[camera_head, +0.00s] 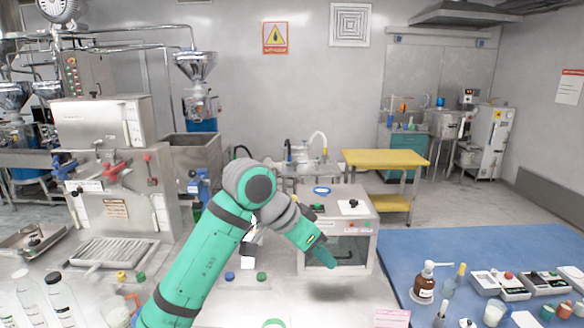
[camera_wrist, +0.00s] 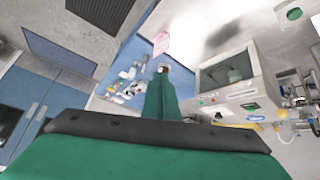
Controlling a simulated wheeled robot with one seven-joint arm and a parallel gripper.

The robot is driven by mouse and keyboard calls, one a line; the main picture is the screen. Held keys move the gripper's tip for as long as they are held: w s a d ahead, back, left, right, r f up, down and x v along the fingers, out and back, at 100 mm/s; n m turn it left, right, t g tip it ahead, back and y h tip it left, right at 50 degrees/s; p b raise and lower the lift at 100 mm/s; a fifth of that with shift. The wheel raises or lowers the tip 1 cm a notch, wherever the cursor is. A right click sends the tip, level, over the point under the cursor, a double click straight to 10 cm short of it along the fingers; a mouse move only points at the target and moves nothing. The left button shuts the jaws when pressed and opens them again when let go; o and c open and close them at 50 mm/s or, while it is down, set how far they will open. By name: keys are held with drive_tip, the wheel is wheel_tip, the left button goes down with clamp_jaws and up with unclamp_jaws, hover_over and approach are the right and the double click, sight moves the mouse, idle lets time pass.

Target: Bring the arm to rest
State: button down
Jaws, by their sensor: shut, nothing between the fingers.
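My green and grey arm rises from the bottom of the head view, bends at a high elbow and slopes down to the right. Its end, my gripper (camera_head: 329,264), shows in front of the window of a white box-shaped machine (camera_head: 361,216). I cannot tell the gap between them. A dark shadow lies on the table below. In the wrist view my gripper (camera_wrist: 163,71) is shut and empty, its green fingers together. The machine (camera_wrist: 236,85) stands to the right of the fingers there, seen tilted.
Bottles (camera_head: 60,295) and jars stand at the front left. A blue mat (camera_head: 470,244) at the right holds a brown pump bottle (camera_head: 424,287), small boxes and jars. Small blue and green caps (camera_head: 261,276) lie near my arm. A large steel machine (camera_head: 110,170) stands at the left.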

drive_tip(key=w+d+f+n+t+h, duration=0.4)
drive_tip(key=d+f+n+t+h, duration=0.15)
drive_tip(key=d+f, duration=0.55)
drive_tip(key=s+a+f+n+t+y, duration=0.2)
drive_tip(key=s+f+n+t, duration=0.15)
drive_tip(key=f, duration=0.55)
drive_tip(key=s+a+f+n+t+y, duration=0.25)
drive_tip(key=s+f+n, duration=0.2)
drive_tip(key=f, duration=0.45)
drive_tip(key=s+a+f+n+t+y, duration=0.1)
drive_tip(key=s+a+f+y, duration=0.3)
drive_tip(key=s, duration=0.6)
drive_tip(key=s+a+f+n+y, duration=0.1)
drive_tip(key=s+a+f+y, duration=0.15)
drive_tip(key=s+f, duration=0.5)
drive_tip(key=s+a+r+m, duration=0.2)
drive_tip(key=s+a, duration=0.1)
drive_tip(key=s, duration=0.7)
drive_tip(key=s+a+r+m+y, duration=0.1)
drive_tip(key=s+a+r+m, duration=0.1)
drive_tip(key=s, duration=0.9)
drive_tip(key=shift+a+r, duration=0.75)
drive_tip(key=shift+a, duration=0.2)
